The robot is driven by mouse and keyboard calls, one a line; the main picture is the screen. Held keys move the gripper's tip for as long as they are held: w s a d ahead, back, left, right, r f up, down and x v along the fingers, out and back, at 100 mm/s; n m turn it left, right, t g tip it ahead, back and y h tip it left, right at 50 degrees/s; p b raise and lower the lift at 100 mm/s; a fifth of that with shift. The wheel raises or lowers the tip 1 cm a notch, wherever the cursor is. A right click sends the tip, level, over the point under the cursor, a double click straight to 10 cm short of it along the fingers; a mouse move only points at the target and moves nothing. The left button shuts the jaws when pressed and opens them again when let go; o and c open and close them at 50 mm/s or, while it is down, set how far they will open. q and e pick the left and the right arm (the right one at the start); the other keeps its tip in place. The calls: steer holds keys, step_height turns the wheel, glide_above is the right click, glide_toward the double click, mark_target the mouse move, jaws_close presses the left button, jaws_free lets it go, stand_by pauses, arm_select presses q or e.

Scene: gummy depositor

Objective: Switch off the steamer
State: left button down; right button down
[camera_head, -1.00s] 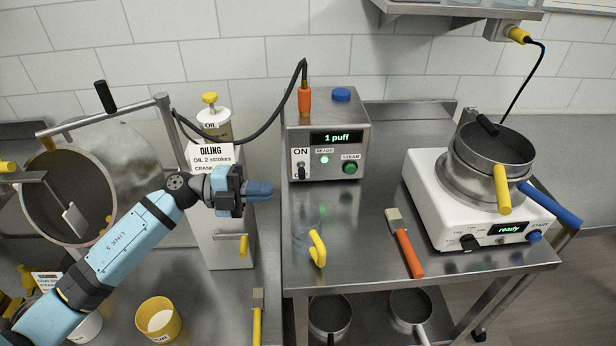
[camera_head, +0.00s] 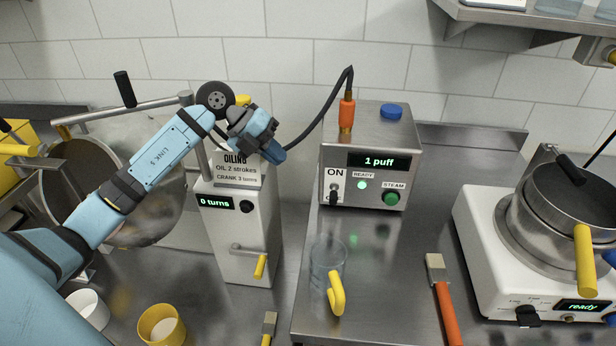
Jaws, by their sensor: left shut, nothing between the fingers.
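The steamer (camera_head: 384,137) is a steel box on the metal table, with a blue cap on top and an orange hose fitting (camera_head: 347,115). Its display reads "1 puff". A small black toggle switch (camera_head: 334,197) sits under the ON label, beside a lit green READY lamp (camera_head: 362,185) and a green STEAM button (camera_head: 391,199). My left gripper (camera_head: 274,153) is shut and empty, in front of the oiling unit's top and left of the steamer, apart from the switch. My right gripper is not in view.
The oiling unit (camera_head: 238,237) shows "0 turns" and has a yellow-handled crank. The black hose arcs behind my gripper. A white cooker (camera_head: 487,262) with pots stands right.

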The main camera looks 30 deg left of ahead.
mark_target(331, 196)
arm_select(q)
steer(key=x, duration=1.3)
steer(key=shift+w+d+p, duration=0.25)
steer(key=shift+d+p, duration=0.15)
steer(key=shift+d, duration=0.05)
steer(key=shift+s+f+t+b, duration=0.1)
steer(key=shift+f+t+b, duration=0.05)
steer(key=shift+t+b, duration=0.2)
steer(key=shift+s+f+m+t+y+b, duration=0.1)
steer(key=shift+f+m+t+y+b, duration=0.15)
steer(key=shift+m+y+b, duration=0.15)
steer(key=shift+d+f+t+b, duration=0.1)
steer(key=shift+f+t+b, duration=0.2)
steer(key=shift+t+b, duration=0.2)
steer(key=shift+r, duration=0.25)
steer(key=shift+r+p, duration=0.8)
steer(key=shift+p, duration=0.1)
